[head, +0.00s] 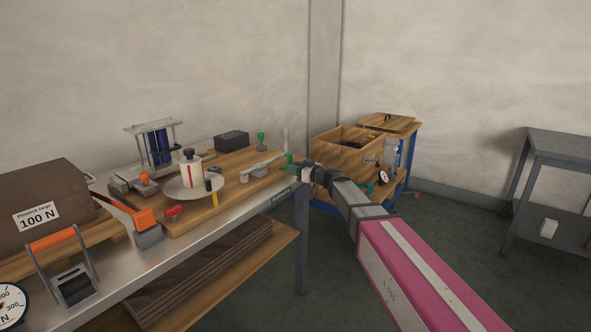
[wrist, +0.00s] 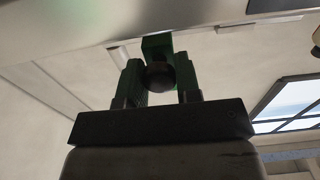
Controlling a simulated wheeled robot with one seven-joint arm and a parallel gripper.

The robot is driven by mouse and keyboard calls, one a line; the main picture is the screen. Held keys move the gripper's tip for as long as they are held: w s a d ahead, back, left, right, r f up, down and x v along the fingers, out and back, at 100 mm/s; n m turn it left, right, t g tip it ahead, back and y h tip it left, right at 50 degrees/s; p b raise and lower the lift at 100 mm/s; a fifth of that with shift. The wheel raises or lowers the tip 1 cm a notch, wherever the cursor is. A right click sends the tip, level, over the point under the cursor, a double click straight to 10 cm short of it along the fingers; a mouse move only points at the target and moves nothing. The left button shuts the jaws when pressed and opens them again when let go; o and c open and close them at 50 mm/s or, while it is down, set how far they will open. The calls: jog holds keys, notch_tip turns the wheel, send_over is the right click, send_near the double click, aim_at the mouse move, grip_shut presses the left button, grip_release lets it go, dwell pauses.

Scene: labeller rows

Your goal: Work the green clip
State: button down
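The green clip is at the right end of the wooden board; a small green part (head: 290,158) of it shows in the head view beside my gripper (head: 291,169). In the wrist view a green block (wrist: 157,46) sits at the edge above, with a dark round knob (wrist: 159,75) below it. My gripper's two dark green fingers (wrist: 159,82) stand on either side of this knob and are apart. The knob fills most of the gap; I cannot tell whether both fingers press on it.
The metal bench (head: 180,262) carries a wooden board with a white pot (head: 190,174) on a plate, a grey lever (head: 262,164) and a green knob (head: 261,140). An orange-handled clamp (head: 130,208) is at left. A wooden box (head: 345,150) stands behind my arm.

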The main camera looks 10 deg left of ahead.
aim_at(288, 154)
jog(key=shift+r, duration=0.15)
jog(key=shift+w+a+r+g+h, duration=0.15)
jog(key=shift+r+g+h, duration=0.15)
jog(key=shift+r+h, duration=0.35)
jog(key=h, duration=0.1)
jog(key=a+r+g+h, duration=0.1)
jog(key=h, duration=0.1)
jog(key=shift+w+r, duration=0.2)
jog(key=shift+r, duration=0.05)
jog(key=a+r+g+h, duration=0.1)
jog(key=h, duration=0.1)
jog(key=w+a+r+g+h, duration=0.1)
jog(key=h, duration=0.1)
jog(key=a+h, duration=0.1)
jog(key=g+h, duration=0.1)
jog(key=h, duration=0.1)
jog(key=w+a+r+h, duration=0.1)
jog(key=shift+a+g+h, duration=0.25)
jog(key=shift+a+g, duration=0.05)
jog(key=shift+g, duration=0.1)
jog(key=h, duration=0.1)
jog(key=a+g+h, duration=0.1)
jog(key=shift+w+a+h, duration=0.25)
jog(key=shift+w+h, duration=0.05)
jog(key=shift+a+f+g+h, duration=0.15)
jog(key=shift+a+g+h, duration=0.15)
jog(key=shift+h, duration=0.2)
